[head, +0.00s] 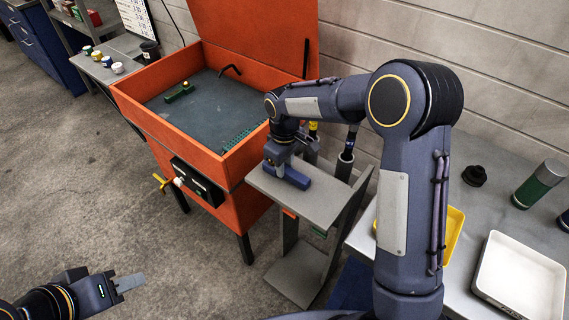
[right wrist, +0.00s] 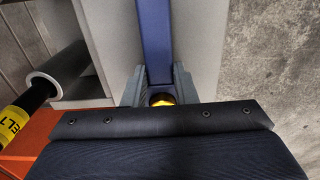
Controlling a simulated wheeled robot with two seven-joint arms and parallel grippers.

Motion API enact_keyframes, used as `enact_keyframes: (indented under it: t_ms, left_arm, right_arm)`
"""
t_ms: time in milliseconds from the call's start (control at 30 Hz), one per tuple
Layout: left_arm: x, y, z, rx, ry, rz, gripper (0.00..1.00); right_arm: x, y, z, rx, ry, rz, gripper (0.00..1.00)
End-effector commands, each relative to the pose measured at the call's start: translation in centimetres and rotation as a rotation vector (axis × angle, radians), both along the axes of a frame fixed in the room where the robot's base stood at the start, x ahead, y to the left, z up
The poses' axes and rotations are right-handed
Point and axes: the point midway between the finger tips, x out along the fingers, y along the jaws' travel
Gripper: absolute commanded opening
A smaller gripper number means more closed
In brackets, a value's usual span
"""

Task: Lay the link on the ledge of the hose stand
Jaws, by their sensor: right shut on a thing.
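The link is a blue bar (head: 294,178) with a yellow piece at its near end in the right wrist view, where the bar (right wrist: 155,40) runs away from me between the fingers. My right gripper (head: 281,165) is shut on it, over the grey ledge (head: 318,207) of the hose stand. The ledge (right wrist: 105,35) lies beneath the link in the right wrist view. I cannot tell whether the link touches it. My left gripper (head: 128,283) is low at the left over the floor, away from the stand; its finger gap is not clear.
An orange bin (head: 184,133) with a raised lid stands left of the stand. Dark rods stand in tubes (head: 345,166) at the stand's back; one tube (right wrist: 58,70) is close to my right gripper. A grey table with a white tray (head: 519,277) is at right.

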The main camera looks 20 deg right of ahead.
Motion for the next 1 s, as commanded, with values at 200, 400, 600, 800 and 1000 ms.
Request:
enact_keyframes:
  t_ms: [200,400,600,800,1000]
  left_arm:
    - [0.0,0.0,0.0,0.000,0.000,0.000,0.36]
    - [0.0,0.0,-0.1,0.000,0.000,0.000,0.36]
    - [0.0,0.0,-0.1,0.000,0.000,0.000,0.36]
    - [0.0,0.0,0.0,0.000,0.000,0.000,0.36]
    - [0.0,0.0,-0.1,0.000,0.000,0.000,0.36]
  right_arm:
    - [0.1,0.0,0.1,0.001,-0.003,-0.001,0.00]
    - [0.0,0.0,-0.2,0.001,-0.001,-0.001,0.34]
    - [0.0,0.0,-0.2,0.001,-0.001,0.000,0.47]
    - [0.0,0.0,0.0,0.001,-0.001,0.000,0.47]
    - [0.1,0.1,2.3,0.002,-0.006,0.000,0.47]
